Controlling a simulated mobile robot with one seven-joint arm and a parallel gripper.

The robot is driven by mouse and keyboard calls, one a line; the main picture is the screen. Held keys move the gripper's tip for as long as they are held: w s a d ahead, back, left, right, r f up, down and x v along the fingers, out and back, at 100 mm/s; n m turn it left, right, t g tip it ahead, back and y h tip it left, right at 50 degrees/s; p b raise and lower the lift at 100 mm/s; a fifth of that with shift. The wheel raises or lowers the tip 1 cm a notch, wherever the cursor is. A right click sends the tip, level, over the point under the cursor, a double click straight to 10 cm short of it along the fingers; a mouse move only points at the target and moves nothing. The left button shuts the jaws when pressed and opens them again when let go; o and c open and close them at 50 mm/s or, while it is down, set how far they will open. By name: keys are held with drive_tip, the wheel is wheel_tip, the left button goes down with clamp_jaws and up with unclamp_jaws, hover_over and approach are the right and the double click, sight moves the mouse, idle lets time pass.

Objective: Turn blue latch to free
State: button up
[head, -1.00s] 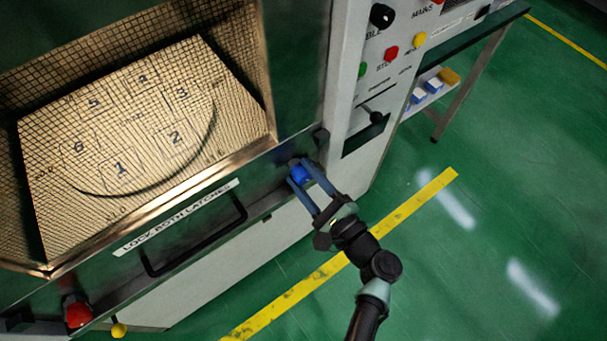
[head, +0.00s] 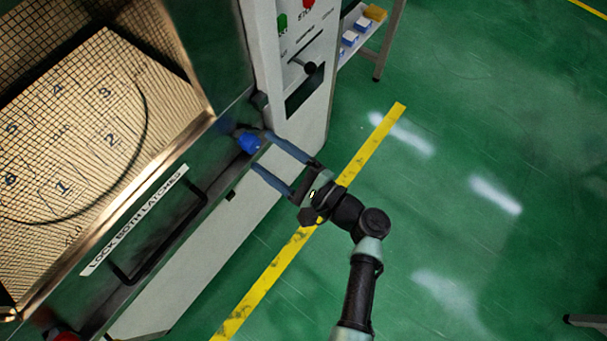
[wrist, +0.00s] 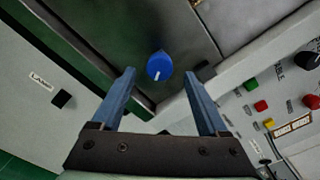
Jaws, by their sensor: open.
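The blue latch (head: 248,142) is a round knob at the right end of the door front, below the chamber opening. In the wrist view the blue latch (wrist: 159,66) shows a white line on its face, pointing down and slightly left. My gripper (head: 260,150) is open, with its two blue fingers reaching toward the latch. In the wrist view my gripper (wrist: 160,85) has one finger on each side below the knob, and the knob appears just beyond the fingertips. I cannot tell whether either finger touches it.
A black door handle (head: 160,240) and a label reading LOCK BOTH LATCHES (head: 135,220) lie left of the latch. A red knob (head: 64,337) is at the lower left. A control panel (head: 300,60) stands to the right.

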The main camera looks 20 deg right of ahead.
drive_tip(key=v, duration=0.8)
drive_tip(key=shift+s+d+b, duration=0.2)
drive_tip(key=shift+s+b, duration=0.1)
